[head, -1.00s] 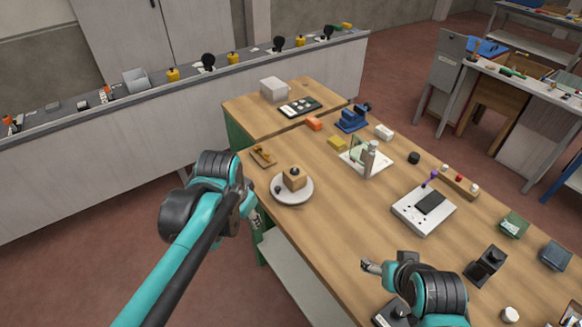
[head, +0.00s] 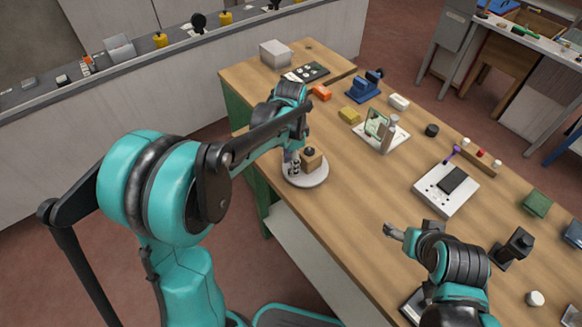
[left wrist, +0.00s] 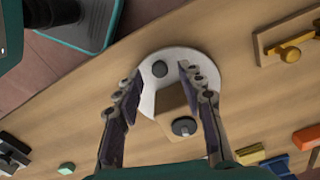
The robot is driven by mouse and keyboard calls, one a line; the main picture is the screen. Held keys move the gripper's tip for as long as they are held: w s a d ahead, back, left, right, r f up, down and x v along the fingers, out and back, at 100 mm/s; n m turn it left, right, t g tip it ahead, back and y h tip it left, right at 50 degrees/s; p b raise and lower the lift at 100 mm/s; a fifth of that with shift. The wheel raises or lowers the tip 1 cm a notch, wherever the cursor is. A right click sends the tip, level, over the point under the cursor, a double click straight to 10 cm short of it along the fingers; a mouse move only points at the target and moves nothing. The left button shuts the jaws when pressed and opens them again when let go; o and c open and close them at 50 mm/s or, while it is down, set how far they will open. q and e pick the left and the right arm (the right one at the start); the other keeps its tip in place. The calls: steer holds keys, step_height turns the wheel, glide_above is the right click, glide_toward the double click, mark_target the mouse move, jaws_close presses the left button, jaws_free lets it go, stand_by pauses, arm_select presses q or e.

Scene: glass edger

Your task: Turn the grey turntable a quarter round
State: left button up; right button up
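The grey turntable (head: 316,180) is a pale round disc near the table's left edge; it also shows in the left wrist view (left wrist: 202,62). A wooden block (head: 315,164) with a dark knob on top sits on it. A small black peg (left wrist: 160,68) stands near the disc's rim. My left gripper (head: 291,166) is over the disc's left side, pointing down. In the left wrist view its fingers (left wrist: 158,76) are apart, with the peg between the tips and no clear contact. My right gripper (head: 392,230) is over the table's front edge; its fingers are too small to judge.
A blue vise (head: 364,87), a yellow block (head: 349,115) and a white plate with a mirror-like piece (head: 380,136) stand behind and right of the turntable. A white device (head: 446,190) lies farther right. The wood in front of the turntable is clear.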

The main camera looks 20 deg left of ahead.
arm_select(q)
steer(key=shift+f, duration=0.8)
jaws_close()
steer(key=shift+d, duration=0.1)
